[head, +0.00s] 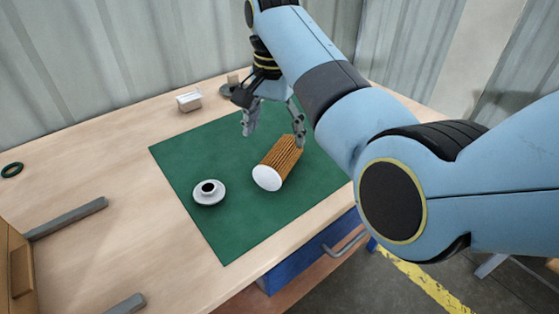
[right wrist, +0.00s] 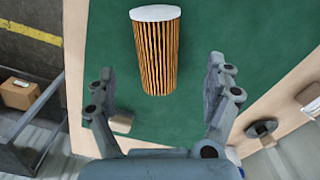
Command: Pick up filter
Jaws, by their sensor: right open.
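The filter (head: 279,163) is an orange-brown pleated cylinder with a white end cap. It lies on its side on the green mat (head: 225,235). In the right wrist view the filter (right wrist: 157,55) lies ahead of my fingers, its white cap at the far end. My right gripper (head: 272,134) is open and empty, its fingers apart. In the head view one finger overlaps the filter's far end; I cannot tell whether they touch. The right gripper also shows in the right wrist view (right wrist: 160,98). My left gripper is not in view.
A white round part with a dark centre (head: 209,191) sits on the mat left of the filter. A small white block (head: 189,101) stands behind the mat. Grey bars (head: 68,218) and a green ring (head: 12,170) lie at the left. The mat's front is clear.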

